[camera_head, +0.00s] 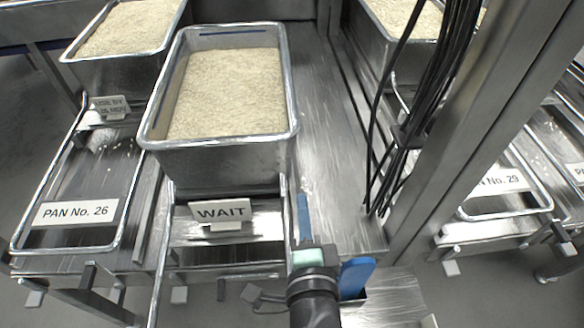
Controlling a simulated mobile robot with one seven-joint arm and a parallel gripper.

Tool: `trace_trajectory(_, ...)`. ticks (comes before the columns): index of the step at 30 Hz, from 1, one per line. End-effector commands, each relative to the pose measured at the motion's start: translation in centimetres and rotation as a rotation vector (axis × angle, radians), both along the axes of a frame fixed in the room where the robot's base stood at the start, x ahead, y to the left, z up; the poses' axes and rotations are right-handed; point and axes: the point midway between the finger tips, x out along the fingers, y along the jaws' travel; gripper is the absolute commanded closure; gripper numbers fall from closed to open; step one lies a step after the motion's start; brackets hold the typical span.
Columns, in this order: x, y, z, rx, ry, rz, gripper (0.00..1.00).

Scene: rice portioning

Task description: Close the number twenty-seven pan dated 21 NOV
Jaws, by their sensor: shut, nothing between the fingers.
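A deep steel pan (222,163) filled with pale rice (228,95) stands open in the middle of the head view. A small sign reading WAIT (221,211) stands in front of it. No number 27 and no 21 NOV date is readable on or near this pan. A wire frame (160,255) runs forward from below the pan; its front end is out of view. My gripper (302,205) is shut and empty, with blue fingers pointing away, just right of the WAIT sign and in front of the pan's right corner. Whether it touches the frame's right rail, I cannot tell.
At left, another rice pan (97,68) stands behind a wire frame labelled PAN No. 26 (75,212) and a partly readable USE BY sign (110,106). A steel post (455,130) and black cables (415,110) stand right. PAN No. 29 (498,181) lies beyond.

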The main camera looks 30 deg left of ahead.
Motion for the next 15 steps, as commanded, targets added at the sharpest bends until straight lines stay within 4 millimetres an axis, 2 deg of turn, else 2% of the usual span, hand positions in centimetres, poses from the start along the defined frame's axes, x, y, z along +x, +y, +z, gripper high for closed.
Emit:
trace_trajectory(1, -0.9, 0.1, -1.6, 0.033, 0.053, 0.004, 1.0)
trace_trajectory(3, -1.6, 0.2, -2.8, 0.064, 0.097, 0.006, 1.0)
trace_trajectory(6, -1.7, 0.4, -3.5, 0.084, 0.119, 0.007, 1.0)
trace_trajectory(11, -0.2, 1.4, -3.9, 0.084, 0.119, 0.008, 1.0)
trace_trajectory(15, 2.1, 2.8, -4.4, 0.084, 0.116, 0.008, 1.0)
